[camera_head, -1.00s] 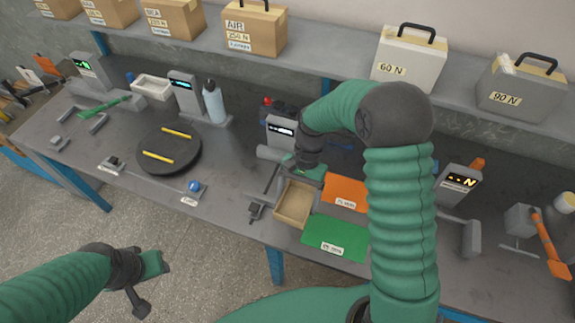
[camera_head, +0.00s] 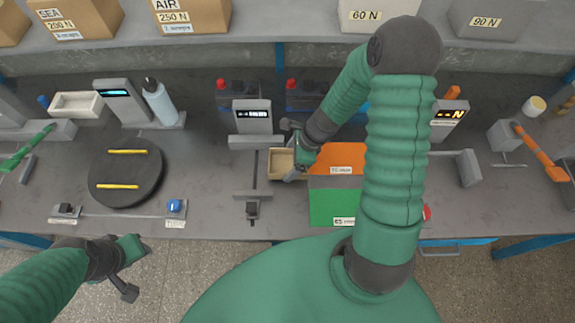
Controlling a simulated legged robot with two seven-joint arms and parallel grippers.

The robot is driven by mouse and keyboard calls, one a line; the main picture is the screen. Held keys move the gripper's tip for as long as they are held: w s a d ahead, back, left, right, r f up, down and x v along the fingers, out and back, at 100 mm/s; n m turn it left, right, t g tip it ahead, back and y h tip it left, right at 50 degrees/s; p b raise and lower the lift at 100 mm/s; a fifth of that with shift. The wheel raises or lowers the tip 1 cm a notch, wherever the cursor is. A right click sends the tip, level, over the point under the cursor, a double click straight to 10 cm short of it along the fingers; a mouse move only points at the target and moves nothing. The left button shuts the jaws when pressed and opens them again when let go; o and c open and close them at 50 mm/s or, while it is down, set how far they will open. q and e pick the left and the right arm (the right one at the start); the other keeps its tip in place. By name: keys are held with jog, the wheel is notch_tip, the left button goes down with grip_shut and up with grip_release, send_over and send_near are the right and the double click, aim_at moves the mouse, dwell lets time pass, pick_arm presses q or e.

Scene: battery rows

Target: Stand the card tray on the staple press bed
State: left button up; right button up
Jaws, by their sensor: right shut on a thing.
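A small tan open tray (camera_head: 276,170), which I take as the card tray, lies left of the orange mat. My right gripper (camera_head: 296,163) is at its right side, shut on it, and covers part of its right wall. Whether the tray touches the bench is unclear. A grey machine with a lit display (camera_head: 252,116) stands just behind and left of the tray, with a grey bar (camera_head: 257,142) at its foot. I cannot read which machine is the staple press. My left gripper (camera_head: 136,268) is open and empty, in front of the bench.
An orange mat (camera_head: 335,154) and a green mat (camera_head: 330,207) lie right of the tray. A black turntable (camera_head: 125,172) holds two yellow sticks. A pale tray (camera_head: 76,105), a bottle (camera_head: 159,102) and another display machine (camera_head: 447,118) stand around. A slider (camera_head: 252,208) sits in front.

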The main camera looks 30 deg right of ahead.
aim_at(289, 167)
jog(key=f, duration=0.3)
jog(key=shift+w+a, duration=0.1)
jog(key=shift+a, duration=0.4)
jog(key=shift+f+b, duration=0.1)
jog(key=shift+b, duration=0.25)
jog(key=o, duration=1.1)
jog(key=shift+d, duration=0.1)
jog(key=shift+o, duration=0.9)
jog(key=shift+d, duration=0.15)
